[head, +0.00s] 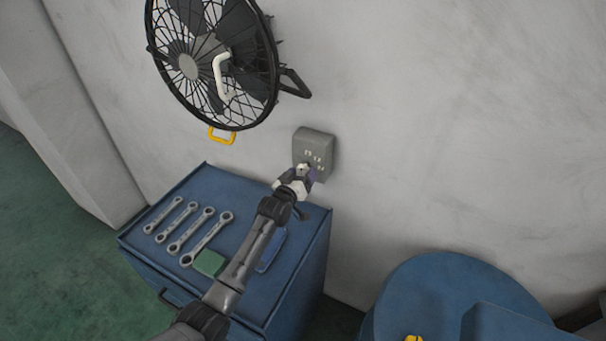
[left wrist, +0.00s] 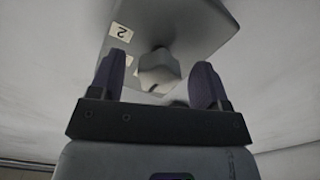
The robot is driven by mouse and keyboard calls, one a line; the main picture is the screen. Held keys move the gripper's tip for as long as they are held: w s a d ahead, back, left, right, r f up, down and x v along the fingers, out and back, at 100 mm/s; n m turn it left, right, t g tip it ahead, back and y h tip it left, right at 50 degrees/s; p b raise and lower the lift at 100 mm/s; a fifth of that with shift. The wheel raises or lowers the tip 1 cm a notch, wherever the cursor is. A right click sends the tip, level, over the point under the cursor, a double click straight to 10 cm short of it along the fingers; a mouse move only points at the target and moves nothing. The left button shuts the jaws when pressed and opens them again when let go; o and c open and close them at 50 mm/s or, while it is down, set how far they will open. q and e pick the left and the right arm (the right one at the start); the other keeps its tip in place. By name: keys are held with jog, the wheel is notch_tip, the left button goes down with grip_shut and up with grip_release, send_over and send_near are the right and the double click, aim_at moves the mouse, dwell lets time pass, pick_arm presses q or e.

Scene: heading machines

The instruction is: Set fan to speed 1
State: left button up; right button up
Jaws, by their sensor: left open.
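My left gripper (head: 303,170) is at the box's lower front. In the left wrist view the open fingers (left wrist: 160,84) stand on either side of a grey knob (left wrist: 159,70) on the box (left wrist: 185,25). A label reading 2 (left wrist: 121,32) shows at the upper left. Whether the fingers touch the knob cannot be told. My right gripper is not in view.
A blue cabinet (head: 135,238) stands under the box, with several wrenches (head: 207,238), a green block (head: 209,263) and a blue item (head: 271,250) on top. A blue round drum (head: 440,285) stands at the lower right. The wall right of the box is clear.

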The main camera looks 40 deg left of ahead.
pick_arm(q)
jog(key=shift+w+a, duration=0.1)
jog(key=shift+w, duration=0.45)
jog(key=shift+c, duration=0.4)
jog(key=c, duration=0.8)
jog(key=shift+c, duration=0.2)
